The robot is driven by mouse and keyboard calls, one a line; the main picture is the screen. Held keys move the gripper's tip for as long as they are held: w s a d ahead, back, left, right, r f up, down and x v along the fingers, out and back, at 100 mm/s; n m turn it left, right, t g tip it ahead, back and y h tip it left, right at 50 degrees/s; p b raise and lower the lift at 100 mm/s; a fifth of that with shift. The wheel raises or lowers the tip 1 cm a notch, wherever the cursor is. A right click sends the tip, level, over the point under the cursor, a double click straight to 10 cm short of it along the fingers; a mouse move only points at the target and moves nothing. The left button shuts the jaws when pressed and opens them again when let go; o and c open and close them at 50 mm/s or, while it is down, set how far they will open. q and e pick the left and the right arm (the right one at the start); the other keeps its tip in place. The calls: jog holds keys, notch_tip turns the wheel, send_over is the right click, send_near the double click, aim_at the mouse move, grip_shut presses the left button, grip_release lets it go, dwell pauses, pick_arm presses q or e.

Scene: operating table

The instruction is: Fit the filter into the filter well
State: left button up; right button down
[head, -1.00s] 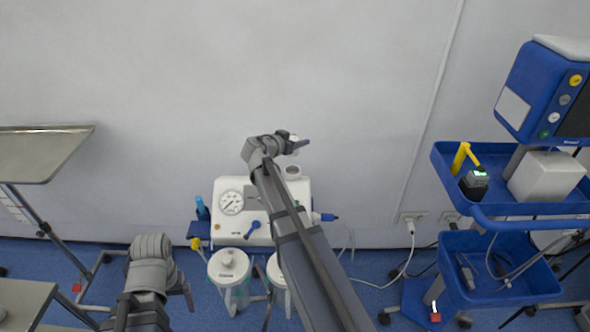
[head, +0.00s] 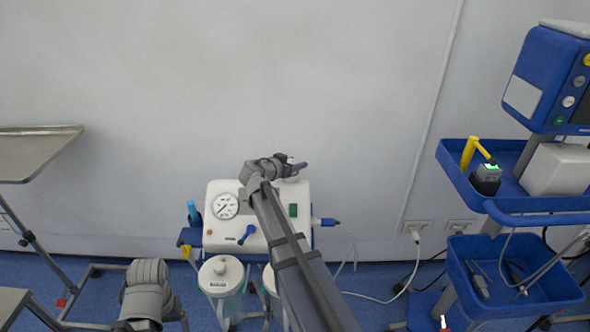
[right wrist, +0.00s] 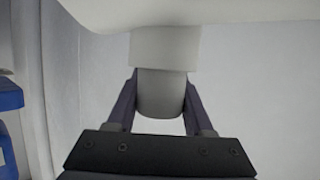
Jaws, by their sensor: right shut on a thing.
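My right gripper (head: 297,167) is over the right part of the white suction unit's top and is shut on the filter. In the right wrist view the filter (right wrist: 162,95) is a grey, rounded cylinder between the two dark fingers. It is lined up with the wider white tube of the filter well (right wrist: 165,48), and the two look end to end. I cannot tell if the filter is inside the well. In the head view the well is mostly hidden under the gripper. My left gripper (head: 178,314) is low at the left, and its fingers are unclear.
The suction unit (head: 222,238) has a gauge (head: 225,206) and a blue knob, with a lidded jar (head: 221,275) below. A blue trolley (head: 455,185) stands at the right and a metal tray (head: 35,155) at the left.

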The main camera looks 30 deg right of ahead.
jog(key=shift+r, duration=0.1)
jog(key=shift+f, duration=0.25)
jog(key=shift+c, duration=1.4)
grip_release()
jog(key=shift+r, duration=0.1)
jog(key=shift+r, duration=0.15)
jog(key=p+v, duration=0.4)
jog(key=v, duration=0.8)
jog(key=shift+p, duration=0.4)
